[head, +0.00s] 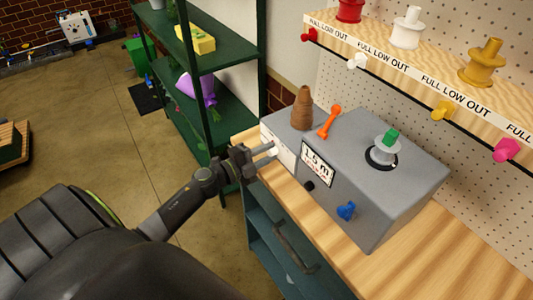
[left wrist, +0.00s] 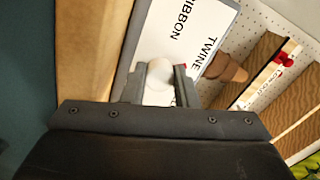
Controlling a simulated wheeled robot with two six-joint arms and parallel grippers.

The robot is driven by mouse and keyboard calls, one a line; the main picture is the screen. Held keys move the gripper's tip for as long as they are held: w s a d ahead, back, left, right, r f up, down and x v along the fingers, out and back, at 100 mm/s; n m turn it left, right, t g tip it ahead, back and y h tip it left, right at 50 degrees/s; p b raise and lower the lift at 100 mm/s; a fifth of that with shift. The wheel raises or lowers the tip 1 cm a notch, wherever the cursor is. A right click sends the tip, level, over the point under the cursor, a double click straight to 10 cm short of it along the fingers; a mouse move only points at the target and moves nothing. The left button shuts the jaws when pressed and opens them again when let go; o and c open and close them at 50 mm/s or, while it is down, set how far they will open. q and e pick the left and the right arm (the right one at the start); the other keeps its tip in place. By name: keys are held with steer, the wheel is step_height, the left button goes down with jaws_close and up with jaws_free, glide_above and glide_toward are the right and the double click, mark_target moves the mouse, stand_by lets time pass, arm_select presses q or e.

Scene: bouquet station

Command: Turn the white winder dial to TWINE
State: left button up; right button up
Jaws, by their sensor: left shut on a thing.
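The grey winder machine (head: 385,205) stands on the wooden bench, with a white panel (head: 283,152) on its left end. In the left wrist view the panel (left wrist: 170,28) reads RIBBON and TWINE. The white dial (left wrist: 160,82) sits between the fingers of my left gripper (left wrist: 160,78), which is shut on it. The gripper (head: 262,153) reaches the panel from the left in the head view. A small red mark shows beside the right finger, near the word TWINE. Which way the dial points is unclear, as the fingers hide part of it. My right gripper is out of view.
On the machine are a brown cone (head: 302,108), an orange lever (head: 329,121), a spool with a green top (head: 384,151), a blue knob (head: 346,211) and a "1.5 m" display (head: 317,163). A spool shelf (head: 440,80) runs behind. Green shelving (head: 215,130) stands left of the bench.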

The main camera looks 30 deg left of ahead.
arm_select(q)
steer(key=shift+f, duration=0.1)
stand_by(0.4)
steer(key=o, duration=1)
steer(key=shift+b+v, duration=1.8)
steer(key=shift+v, duration=6.95)
